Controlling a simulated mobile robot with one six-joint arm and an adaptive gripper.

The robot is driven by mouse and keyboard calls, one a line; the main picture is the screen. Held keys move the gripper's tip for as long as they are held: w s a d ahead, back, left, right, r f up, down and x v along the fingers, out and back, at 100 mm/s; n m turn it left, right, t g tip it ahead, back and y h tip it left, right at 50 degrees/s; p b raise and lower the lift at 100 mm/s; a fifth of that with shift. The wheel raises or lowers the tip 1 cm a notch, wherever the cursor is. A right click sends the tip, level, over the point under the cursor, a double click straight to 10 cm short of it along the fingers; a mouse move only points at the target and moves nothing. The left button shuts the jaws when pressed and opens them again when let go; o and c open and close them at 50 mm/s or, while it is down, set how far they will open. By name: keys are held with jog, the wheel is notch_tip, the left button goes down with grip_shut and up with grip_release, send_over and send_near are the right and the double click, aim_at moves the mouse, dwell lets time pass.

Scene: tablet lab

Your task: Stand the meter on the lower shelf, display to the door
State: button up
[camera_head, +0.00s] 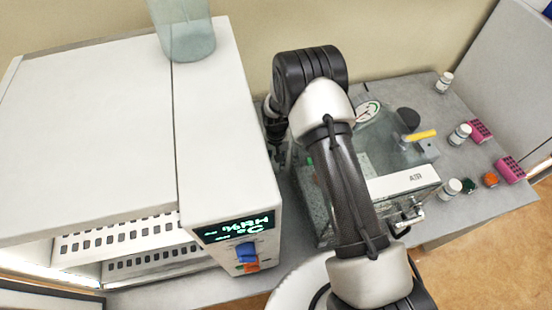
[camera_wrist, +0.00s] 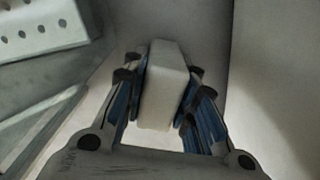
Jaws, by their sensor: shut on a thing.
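My gripper (camera_wrist: 162,66) is shut on a pale, block-shaped thing, which I take to be the meter (camera_wrist: 163,100), with a finger on each side of it. No display shows on the faces I see. In the head view my arm hides the meter, and the gripper cannot be made out. The white chamber stands open at the front left in the head view. Its upper perforated shelf (camera_head: 125,236) and lower perforated shelf (camera_head: 150,263) show partly. A perforated surface (camera_wrist: 35,28) shows at the wrist view's upper left, apart from the meter.
A glass beaker (camera_head: 187,42) stands on the chamber top (camera_head: 95,120). The chamber's control panel (camera_head: 237,230) faces front. A clear box marked AIR (camera_head: 402,183) is behind and beside my arm.

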jog(key=shift+f, duration=0.15)
jog(key=o, duration=1.1)
jog(key=shift+c, duration=0.2)
